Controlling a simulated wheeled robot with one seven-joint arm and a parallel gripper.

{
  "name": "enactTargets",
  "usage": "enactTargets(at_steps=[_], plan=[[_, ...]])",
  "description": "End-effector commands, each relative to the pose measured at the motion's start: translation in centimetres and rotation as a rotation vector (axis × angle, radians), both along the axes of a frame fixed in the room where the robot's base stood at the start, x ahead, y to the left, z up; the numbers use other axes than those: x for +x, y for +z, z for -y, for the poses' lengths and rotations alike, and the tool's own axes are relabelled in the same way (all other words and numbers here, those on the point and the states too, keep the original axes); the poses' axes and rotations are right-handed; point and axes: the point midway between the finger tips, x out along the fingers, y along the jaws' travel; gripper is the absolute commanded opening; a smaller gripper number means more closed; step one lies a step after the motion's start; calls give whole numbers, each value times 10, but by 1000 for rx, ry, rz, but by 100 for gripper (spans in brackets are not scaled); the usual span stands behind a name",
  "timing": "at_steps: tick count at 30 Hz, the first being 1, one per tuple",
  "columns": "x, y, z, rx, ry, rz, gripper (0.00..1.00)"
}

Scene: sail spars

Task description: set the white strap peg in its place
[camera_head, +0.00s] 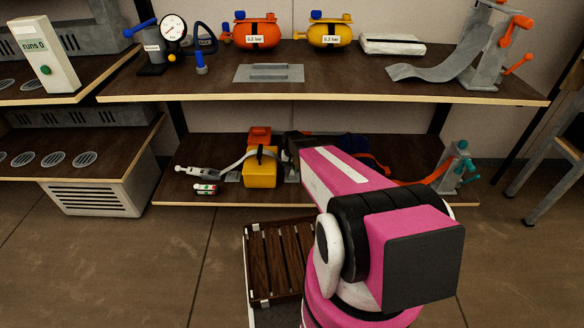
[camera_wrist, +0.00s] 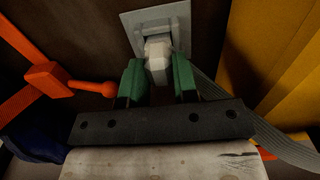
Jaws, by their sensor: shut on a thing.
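The white strap peg (camera_wrist: 157,58) is between the green fingertips of my gripper (camera_wrist: 159,82) in the wrist view, and the fingers are shut on it. Its far end meets a grey bracket (camera_wrist: 150,17) on a square plate. I cannot tell how deep it sits there. A grey webbing strap (camera_wrist: 225,108) runs from beside the bracket down to the right. In the head view the strap (camera_head: 232,161) lies on the lower shelf, left of my arm. The peg and fingertips are hidden there behind my pink arm.
A yellow block (camera_head: 260,168) stands close by on the lower shelf (camera_head: 175,188); its yellow side (camera_wrist: 284,45) is right of my gripper. An orange ball-ended lever (camera_wrist: 75,82) and orange strap are close on the left. The upper shelf (camera_head: 350,82) overhangs my arm.

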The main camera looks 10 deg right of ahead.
Motion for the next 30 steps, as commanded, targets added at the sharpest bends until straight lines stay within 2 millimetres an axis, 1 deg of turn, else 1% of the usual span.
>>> enactTargets(at_steps=[4, 13, 14, 15, 16, 25, 28, 30], plan=[[0, -3, 0, 0, 0, 0, 4], [0, -3, 0, 0, 0, 0, 4], [0, -3, 0, 0, 0, 0, 34], [0, -3, 0, 0, 0, 0, 47], [0, -3, 0, 0, 0, 0, 56], [0, -2, 0, 0, 0, 0, 57], [0, 4, 0, 0, 0, 1, 57], [-1, 13, 0, 0, 0, 1, 57]])
